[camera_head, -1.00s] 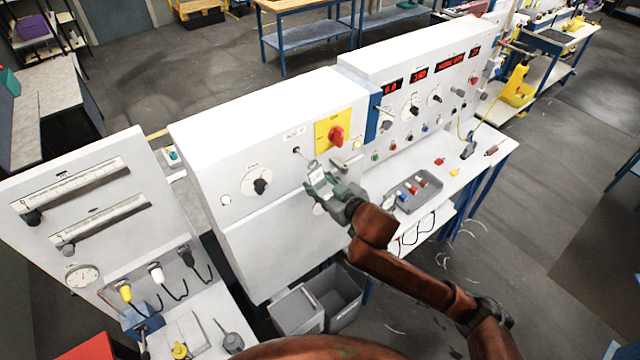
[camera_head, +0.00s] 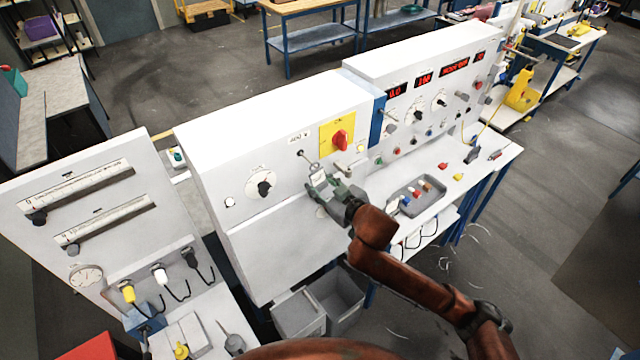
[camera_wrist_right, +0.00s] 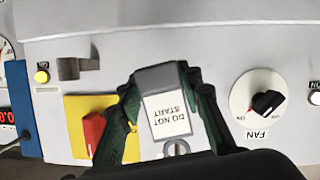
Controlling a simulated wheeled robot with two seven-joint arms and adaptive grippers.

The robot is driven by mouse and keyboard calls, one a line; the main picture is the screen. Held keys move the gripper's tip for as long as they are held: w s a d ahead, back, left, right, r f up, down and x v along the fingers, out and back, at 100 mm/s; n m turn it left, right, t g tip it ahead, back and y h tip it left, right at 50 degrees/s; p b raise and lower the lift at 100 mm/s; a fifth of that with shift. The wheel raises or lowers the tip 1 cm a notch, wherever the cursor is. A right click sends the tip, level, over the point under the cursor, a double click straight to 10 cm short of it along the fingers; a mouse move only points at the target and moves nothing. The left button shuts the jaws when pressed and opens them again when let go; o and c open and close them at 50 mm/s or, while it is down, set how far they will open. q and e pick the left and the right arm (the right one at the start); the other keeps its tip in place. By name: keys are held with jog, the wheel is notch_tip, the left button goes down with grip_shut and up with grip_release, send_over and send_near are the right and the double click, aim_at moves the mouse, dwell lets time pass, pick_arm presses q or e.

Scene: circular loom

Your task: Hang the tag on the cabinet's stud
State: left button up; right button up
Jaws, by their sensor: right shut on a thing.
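The white tag (camera_wrist_right: 168,116), printed DO NOT START, is held between the fingers of my right gripper (camera_wrist_right: 166,98) in the right wrist view, where the print is upside down. In the head view my right gripper (camera_head: 322,188) is in front of the white cabinet (camera_head: 260,155), with the tag (camera_head: 319,177) and a small ring above it. The cabinet's stud (camera_head: 301,153) is a small dark-tipped peg left of the yellow plate, just up and left of the ring. The ring looks apart from the stud. The left gripper is out of view.
The red switch (camera_head: 341,140) on its yellow plate and the fan dial (camera_head: 262,186) flank the gripper. A grey lever (camera_head: 340,170) sticks out close by on the right. A grey tray (camera_head: 418,196) lies on the bench. Grey bins (camera_head: 335,296) stand below.

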jog(key=shift+f, duration=0.2)
jog(key=o, duration=1.4)
jog(key=shift+s+d+r+p, duration=0.3)
jog(key=shift+s+p, duration=0.1)
jog(key=shift+p, duration=0.1)
jog(key=p+v, duration=0.1)
jog(key=v, duration=0.1)
jog(key=p+v, duration=0.1)
jog(key=v, duration=0.1)
jog(key=shift+s+d+f+p, duration=0.1)
jog(key=shift+s+d+p, duration=0.15)
jog(key=shift+s+p, duration=0.15)
jog(key=shift+p+v, duration=0.45)
jog(key=shift+v, duration=1.1)
jog(key=shift+f, duration=0.25)
